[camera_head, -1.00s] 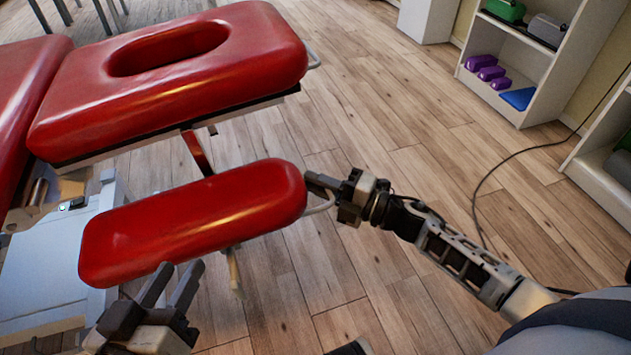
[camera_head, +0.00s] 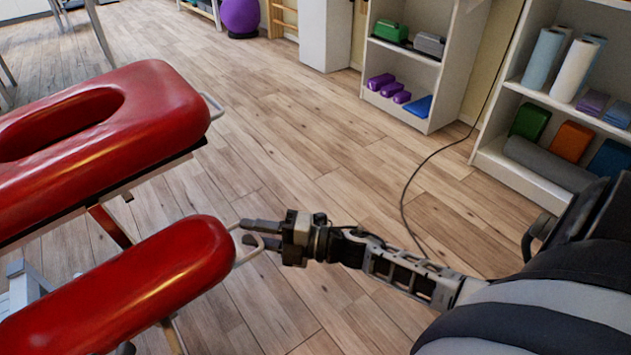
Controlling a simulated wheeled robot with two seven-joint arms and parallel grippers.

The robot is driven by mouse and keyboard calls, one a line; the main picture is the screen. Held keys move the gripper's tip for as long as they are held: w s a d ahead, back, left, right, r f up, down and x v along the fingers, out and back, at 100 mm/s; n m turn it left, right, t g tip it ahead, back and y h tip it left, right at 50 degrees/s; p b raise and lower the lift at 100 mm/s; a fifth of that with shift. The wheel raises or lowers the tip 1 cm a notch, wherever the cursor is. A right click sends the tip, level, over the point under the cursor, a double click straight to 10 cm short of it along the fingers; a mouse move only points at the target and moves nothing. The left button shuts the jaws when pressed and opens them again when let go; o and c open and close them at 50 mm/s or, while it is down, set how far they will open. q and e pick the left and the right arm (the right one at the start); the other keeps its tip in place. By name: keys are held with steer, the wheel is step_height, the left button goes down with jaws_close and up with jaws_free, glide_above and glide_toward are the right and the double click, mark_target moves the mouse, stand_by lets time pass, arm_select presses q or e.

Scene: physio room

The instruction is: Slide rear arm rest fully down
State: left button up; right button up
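The red padded arm rest (camera_head: 150,285) runs from the lower left toward the middle, beside and below the larger red headrest section (camera_head: 150,105) of the treatment table. A thin light wire handle (camera_head: 238,263) loops from its right end. My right gripper (camera_head: 243,232) is at this handle, coming from the right. Its two dark fingers show a gap between them, with part of the loop at or between them; whether they touch it is unclear. A small dark piece, seemingly of my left gripper (camera_head: 125,348), shows at the bottom edge; its fingers are hidden.
Wooden floor (camera_head: 330,140) is clear between the table and the shelves. A white shelf (camera_head: 415,70) with purple and blue blocks stands at the back. Another shelf (camera_head: 535,175) with rolls is on the right. A black cable (camera_head: 410,185) lies on the floor.

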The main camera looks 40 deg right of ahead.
arm_select(q)
steer(key=shift+s+a+f+m+g+y+p, duration=0.35)
steer(key=shift+f+p, duration=0.2)
steer(key=shift+p, duration=0.3)
arm_select(e)
steer(key=v, duration=1.3)
steer(key=shift+s+d, duration=0.2)
steer(key=shift+d, duration=0.1)
arm_select(q)
steer(key=shift+w+r, duration=0.1)
steer(key=shift+w, duration=0.05)
arm_select(e)
steer(key=shift+f, duration=0.1)
